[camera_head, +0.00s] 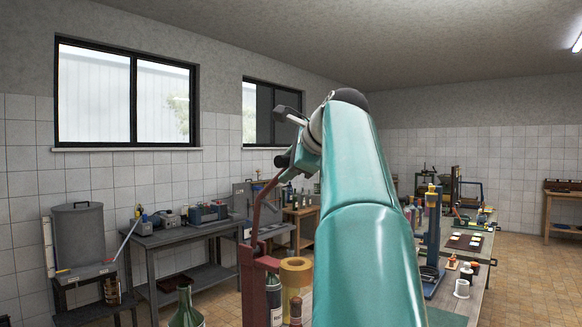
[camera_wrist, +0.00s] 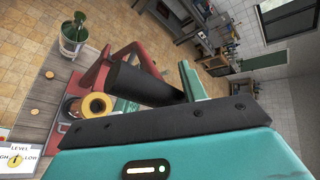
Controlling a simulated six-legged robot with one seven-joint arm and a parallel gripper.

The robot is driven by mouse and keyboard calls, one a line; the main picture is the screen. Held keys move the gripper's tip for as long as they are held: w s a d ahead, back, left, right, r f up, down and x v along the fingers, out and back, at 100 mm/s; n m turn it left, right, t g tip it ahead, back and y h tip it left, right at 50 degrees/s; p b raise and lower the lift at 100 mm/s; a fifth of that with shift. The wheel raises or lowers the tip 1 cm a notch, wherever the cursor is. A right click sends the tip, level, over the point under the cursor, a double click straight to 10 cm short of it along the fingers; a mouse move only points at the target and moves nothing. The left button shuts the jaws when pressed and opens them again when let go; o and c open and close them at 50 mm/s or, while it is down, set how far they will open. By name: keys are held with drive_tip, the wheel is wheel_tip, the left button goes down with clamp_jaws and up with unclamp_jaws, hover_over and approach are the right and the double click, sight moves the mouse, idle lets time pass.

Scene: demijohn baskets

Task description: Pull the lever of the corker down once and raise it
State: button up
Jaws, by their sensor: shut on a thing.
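The corker is a red metal frame (camera_head: 258,285) at the lower middle of the head view. Its red lever (camera_head: 262,208) slants up and right toward my gripper (camera_head: 288,158). In the wrist view the lever's thick black grip (camera_wrist: 140,80) lies at the jaws of my gripper (camera_wrist: 170,103), with red frame parts (camera_wrist: 112,62) behind it. My gripper is shut on this grip. The lever stands raised in the head view. My teal arm hides the area right of the corker, and the exact finger contact is partly hidden.
A yellow ring-shaped piece (camera_head: 296,271) and a dark bottle (camera_head: 274,298) stand beside the corker. A long bench (camera_head: 480,262) with tools runs along the right. Grey workbenches (camera_head: 175,238) line the left wall.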

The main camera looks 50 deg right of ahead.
drive_tip(key=shift+f, duration=0.1)
drive_tip(key=o, duration=1.3)
drive_tip(key=v, duration=1.4)
drive_tip(key=shift+f, duration=0.1)
